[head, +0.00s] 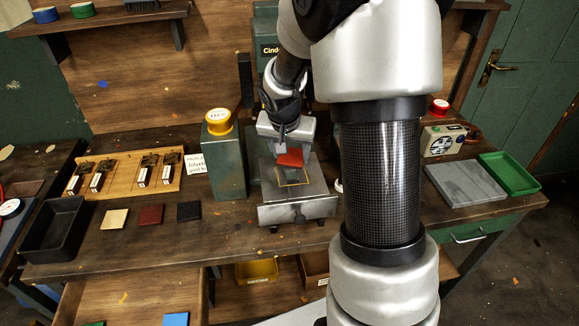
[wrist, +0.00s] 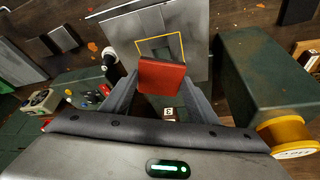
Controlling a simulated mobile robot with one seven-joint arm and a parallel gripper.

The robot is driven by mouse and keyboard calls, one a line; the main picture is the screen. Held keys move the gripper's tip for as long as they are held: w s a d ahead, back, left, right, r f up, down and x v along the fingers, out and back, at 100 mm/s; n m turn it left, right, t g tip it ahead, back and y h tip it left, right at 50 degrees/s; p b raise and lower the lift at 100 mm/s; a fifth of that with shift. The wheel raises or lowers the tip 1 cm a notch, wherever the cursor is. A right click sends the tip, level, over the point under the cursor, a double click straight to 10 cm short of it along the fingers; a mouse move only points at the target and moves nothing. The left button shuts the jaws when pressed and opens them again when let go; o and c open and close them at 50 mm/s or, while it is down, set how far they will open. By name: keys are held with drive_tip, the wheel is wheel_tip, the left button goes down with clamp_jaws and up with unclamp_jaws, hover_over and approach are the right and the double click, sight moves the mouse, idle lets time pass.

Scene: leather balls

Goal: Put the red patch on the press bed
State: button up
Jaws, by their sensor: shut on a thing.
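My gripper (head: 290,150) is shut on a bright red patch (head: 290,159) above the press bed (head: 310,197). In the wrist view the red patch (wrist: 162,76) sits between the fingertips, its broad face towards the camera. The press bed (wrist: 198,55) is a grey metal plate with a yellow outlined square (head: 280,184). The held patch overlaps part of that outline in both views. The gap between the patch and the bed is hard to judge. A darker red patch (head: 151,215) lies flat on the bench, between a cream patch (head: 114,219) and a black patch (head: 189,211).
A wooden board (head: 118,184) with several stamp-like tools and a black tray (head: 55,232) are farther left. A grey slab (head: 465,184) and green tray (head: 510,173) lie right.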

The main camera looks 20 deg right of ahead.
sight(291, 167)
drive_tip(key=shift+f, duration=2.7)
drive_tip(key=shift+f, duration=0.1)
drive_tip(key=shift+f+b, duration=0.15)
drive_tip(key=shift+b, duration=0.25)
drive_tip(key=o, duration=1)
drive_tip(key=shift+o, duration=0.2)
